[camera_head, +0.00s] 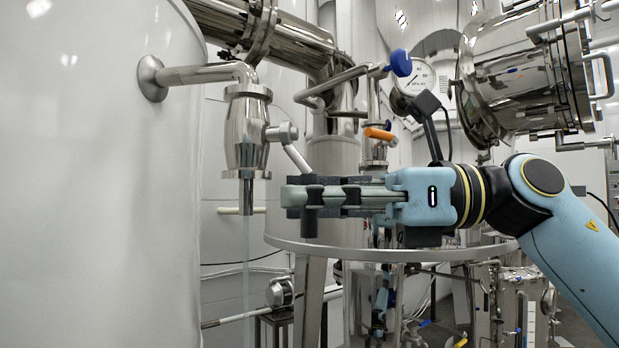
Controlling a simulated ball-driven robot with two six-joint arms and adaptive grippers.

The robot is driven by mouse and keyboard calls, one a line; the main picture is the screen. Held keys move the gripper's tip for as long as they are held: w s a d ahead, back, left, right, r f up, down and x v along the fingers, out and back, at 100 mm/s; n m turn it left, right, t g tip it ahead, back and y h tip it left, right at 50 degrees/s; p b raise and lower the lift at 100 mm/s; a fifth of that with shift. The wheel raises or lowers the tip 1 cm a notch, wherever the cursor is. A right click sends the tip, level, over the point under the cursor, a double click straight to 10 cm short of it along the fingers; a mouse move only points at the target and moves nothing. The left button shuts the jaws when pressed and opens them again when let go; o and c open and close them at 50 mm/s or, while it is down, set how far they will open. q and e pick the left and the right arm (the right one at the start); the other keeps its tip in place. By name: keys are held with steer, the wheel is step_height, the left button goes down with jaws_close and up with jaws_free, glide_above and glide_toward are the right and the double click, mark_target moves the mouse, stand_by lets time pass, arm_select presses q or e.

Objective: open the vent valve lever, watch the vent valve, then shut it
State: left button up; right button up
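The vent valve (246,130) is a polished steel body on a short pipe from the big tank at left. Its lever (297,158) slopes down and right from a round hub. The lever's dark grip (309,222) shows below the fingers of my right gripper (303,195). The gripper comes in level from the right and looks closed around that grip; the fingers hide its middle. A thin pale vertical streak (246,280), like a stream, runs down below the valve's outlet. My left gripper is out of view.
The white tank wall (100,180) fills the left. A round steel tabletop rim (400,254) lies below my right gripper. A pressure gauge (418,77), a blue knob (400,62) and an orange handle (380,134) sit on pipework behind. A large steel vessel (525,75) is upper right.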

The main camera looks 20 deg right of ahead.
jaws_close()
stand_by(0.3)
steer(key=shift+w+a, duration=0.1)
steer(key=shift+a, duration=0.15)
stand_by(0.3)
